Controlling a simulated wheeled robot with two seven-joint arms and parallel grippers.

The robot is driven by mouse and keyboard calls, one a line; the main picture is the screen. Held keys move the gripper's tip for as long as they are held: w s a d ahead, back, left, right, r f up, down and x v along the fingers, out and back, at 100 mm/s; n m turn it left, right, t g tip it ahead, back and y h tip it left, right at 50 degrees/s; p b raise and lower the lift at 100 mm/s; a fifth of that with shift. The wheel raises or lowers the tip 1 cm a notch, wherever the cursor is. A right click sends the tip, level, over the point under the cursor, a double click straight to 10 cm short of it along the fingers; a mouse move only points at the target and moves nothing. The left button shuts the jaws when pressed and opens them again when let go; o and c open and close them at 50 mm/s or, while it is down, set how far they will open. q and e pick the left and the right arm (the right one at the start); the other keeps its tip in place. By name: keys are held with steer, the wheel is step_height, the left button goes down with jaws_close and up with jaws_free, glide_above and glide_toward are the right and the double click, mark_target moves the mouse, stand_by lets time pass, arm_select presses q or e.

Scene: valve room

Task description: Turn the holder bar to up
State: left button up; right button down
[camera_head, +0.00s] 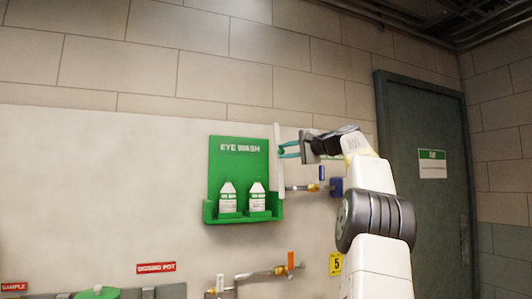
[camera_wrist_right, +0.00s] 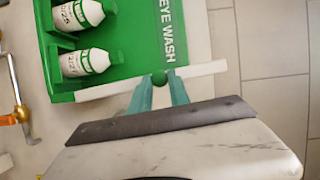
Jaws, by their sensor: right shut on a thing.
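The holder bar (camera_head: 281,176) is a thin white bar standing upright along the right edge of the green eye wash station (camera_head: 225,150). Its upper end rises above the board. My right gripper (camera_head: 285,150) has its teal fingers at the bar's upper half, coming from the right. In the right wrist view, the white holder bar (camera_wrist_right: 205,70) crosses in front of the fingertips of the right gripper (camera_wrist_right: 160,88), which are shut around a small green round part at the bar. Exactly how the fingers hold the bar is partly hidden. My left gripper is not in view.
Below and to the right are pipes with an orange-handled valve (camera_head: 290,262) and a blue valve (camera_head: 336,187). A dark door (camera_head: 425,180) is at the right. The wall above is clear.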

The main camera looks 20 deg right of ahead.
steer(key=c, duration=1.3)
jaws_free()
steer(key=shift+o, duration=0.2)
steer(key=v, duration=0.7)
steer(key=shift+s+d, duration=0.15)
steer(key=shift+s, duration=0.2)
